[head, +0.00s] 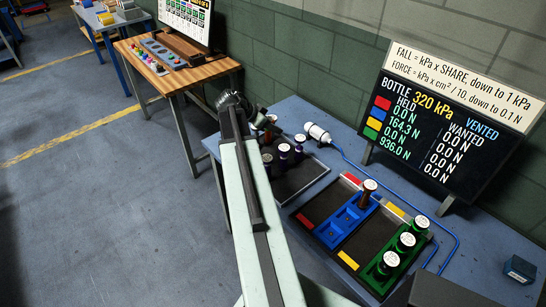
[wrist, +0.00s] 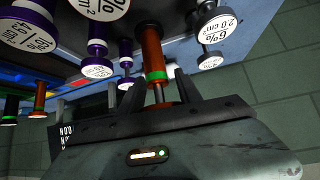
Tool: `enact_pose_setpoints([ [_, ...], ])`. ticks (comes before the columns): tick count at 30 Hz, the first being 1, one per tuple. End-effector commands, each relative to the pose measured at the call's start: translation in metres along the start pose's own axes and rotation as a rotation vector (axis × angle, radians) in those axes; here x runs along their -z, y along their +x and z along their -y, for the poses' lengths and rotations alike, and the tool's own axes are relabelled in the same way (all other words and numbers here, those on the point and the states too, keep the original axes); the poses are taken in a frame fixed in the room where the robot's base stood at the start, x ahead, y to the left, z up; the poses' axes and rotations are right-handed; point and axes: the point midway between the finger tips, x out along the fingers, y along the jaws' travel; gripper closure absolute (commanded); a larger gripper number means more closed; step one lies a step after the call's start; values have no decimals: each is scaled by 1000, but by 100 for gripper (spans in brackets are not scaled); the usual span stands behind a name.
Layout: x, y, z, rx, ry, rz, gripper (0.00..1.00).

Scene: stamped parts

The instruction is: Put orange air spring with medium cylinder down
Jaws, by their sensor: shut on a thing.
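My gripper (head: 262,123) is over the far left part of the blue table, by the dark tray. In the wrist view my gripper (wrist: 157,82) is shut on an orange air spring (wrist: 153,46) with a green band. In the head view the held spring is mostly hidden behind my gripper. I cannot tell whether its base touches the tray or the table. Another orange air spring (head: 367,196) stands in the blue block (head: 336,231); it also shows in the wrist view (wrist: 40,97).
Several purple air springs (head: 283,157) stand in the dark tray (head: 303,181), close to my gripper. Grey springs (wrist: 208,24) are close on the other side. A white bottle (head: 317,132) with a blue hose, a green block (head: 377,275) with several springs and a display board (head: 440,130) stand right.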

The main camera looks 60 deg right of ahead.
Motion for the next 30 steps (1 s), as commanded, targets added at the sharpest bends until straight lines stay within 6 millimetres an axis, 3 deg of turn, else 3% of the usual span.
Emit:
enact_pose_setpoints([
  [1, -16, 16, 0, -1, 1, 0, 100],
  [4, -29, 31, -1, -2, 2, 0, 100],
  [11, -32, 35, -1, -3, 3, 0, 100],
  [18, -58, 62, -2, -3, 3, 0, 100],
  [29, -58, 62, -2, -4, 4, 0, 100],
  [30, -58, 62, -2, -4, 4, 0, 56],
])
